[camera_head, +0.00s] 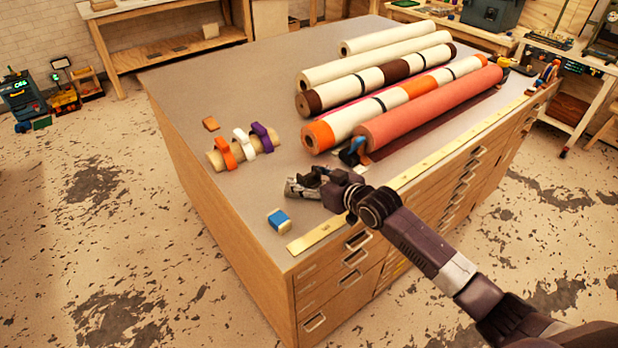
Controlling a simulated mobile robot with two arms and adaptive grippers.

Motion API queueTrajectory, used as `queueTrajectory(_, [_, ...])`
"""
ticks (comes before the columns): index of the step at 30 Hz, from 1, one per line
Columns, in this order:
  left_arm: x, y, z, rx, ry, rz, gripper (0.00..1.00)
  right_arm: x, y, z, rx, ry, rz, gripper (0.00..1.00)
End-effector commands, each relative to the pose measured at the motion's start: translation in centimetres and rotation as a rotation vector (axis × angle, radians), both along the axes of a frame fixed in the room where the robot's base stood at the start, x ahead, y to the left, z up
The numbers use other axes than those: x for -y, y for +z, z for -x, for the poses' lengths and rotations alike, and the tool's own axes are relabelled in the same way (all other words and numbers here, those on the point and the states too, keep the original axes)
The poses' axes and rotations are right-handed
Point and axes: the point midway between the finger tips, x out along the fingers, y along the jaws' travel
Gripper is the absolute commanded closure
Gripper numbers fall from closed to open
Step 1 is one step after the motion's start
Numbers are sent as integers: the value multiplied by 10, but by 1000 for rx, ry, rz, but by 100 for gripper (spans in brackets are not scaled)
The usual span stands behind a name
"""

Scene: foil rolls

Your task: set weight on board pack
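I cannot tell for sure which thing is the weight or the board pack. A small cream block with a blue band (279,220) lies near the front left corner of the table top. My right gripper (299,186) is low over the table, just behind and to the right of that block and apart from it. A mottled grey shape shows at its fingers; I cannot tell whether this is a finger or a held thing. My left gripper is not in view.
A wooden bar with orange, white and purple clips (239,148) lies at the left, with a small orange-brown block (211,124) behind it. Several rolls, the nearest red (430,108), fill the right side. A yellow rule (420,166) runs along the front edge. The back left is clear.

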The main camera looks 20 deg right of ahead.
Motion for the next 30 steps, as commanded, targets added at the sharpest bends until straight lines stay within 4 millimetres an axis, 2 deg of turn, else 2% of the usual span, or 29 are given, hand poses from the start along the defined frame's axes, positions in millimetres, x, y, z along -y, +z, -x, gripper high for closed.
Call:
queueTrajectory(6, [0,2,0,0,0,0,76,0,4,0,0,0,0,37])
queueTrajectory(11, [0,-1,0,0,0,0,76,5,7,13,0,0,1,37])
queueTrajectory(24, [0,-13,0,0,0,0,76,28,34,76,0,1,3,37])
queueTrajectory(30, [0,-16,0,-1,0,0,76,35,44,97,-1,0,0,37])
